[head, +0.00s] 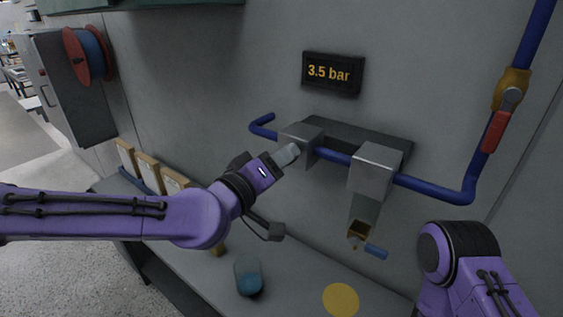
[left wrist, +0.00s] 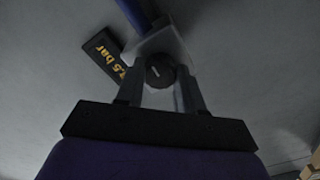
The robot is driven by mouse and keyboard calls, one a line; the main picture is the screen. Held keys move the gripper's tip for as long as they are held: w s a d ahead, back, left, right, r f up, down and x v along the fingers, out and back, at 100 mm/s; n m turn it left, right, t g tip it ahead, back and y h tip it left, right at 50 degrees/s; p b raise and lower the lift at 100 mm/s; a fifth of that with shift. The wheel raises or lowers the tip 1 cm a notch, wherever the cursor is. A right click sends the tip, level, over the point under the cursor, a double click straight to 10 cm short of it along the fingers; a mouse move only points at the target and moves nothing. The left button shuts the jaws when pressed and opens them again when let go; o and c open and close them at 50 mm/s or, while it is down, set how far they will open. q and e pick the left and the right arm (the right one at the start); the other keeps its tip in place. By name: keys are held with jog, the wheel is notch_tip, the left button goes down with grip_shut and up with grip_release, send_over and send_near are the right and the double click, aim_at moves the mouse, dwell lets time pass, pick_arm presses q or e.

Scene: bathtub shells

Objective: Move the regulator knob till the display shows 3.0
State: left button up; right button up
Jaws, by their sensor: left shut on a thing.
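The display (head: 333,73) on the wall reads 3.5 bar in the head view. It also shows at a slant in the left wrist view (left wrist: 105,53). The regulator's left metal block (head: 303,134) sits on the blue pipe below the display. My left gripper (head: 290,153) reaches up to this block from the lower left. In the left wrist view, its fingers (left wrist: 160,88) are shut on the dark round regulator knob (left wrist: 159,71), one on each side. The knob is hidden behind the fingers in the head view. My right gripper is out of view; only part of that arm shows.
A second metal block (head: 375,172) with a spout hangs on the blue pipe (head: 437,187). A valve with a red handle (head: 495,131) is at upper right. A blue-grey cup (head: 248,276) and a yellow disc (head: 341,299) are on the bench below.

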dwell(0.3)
pick_arm(q)
jog(key=o, duration=1)
jog(key=shift+o, duration=0.2)
jog(key=shift+s, duration=0.15)
jog(key=b+v, duration=0.2)
jog(key=v, duration=0.8)
jog(key=shift+s, duration=0.15)
jog(key=shift+a, duration=0.1)
jog(key=shift+n, duration=0.3)
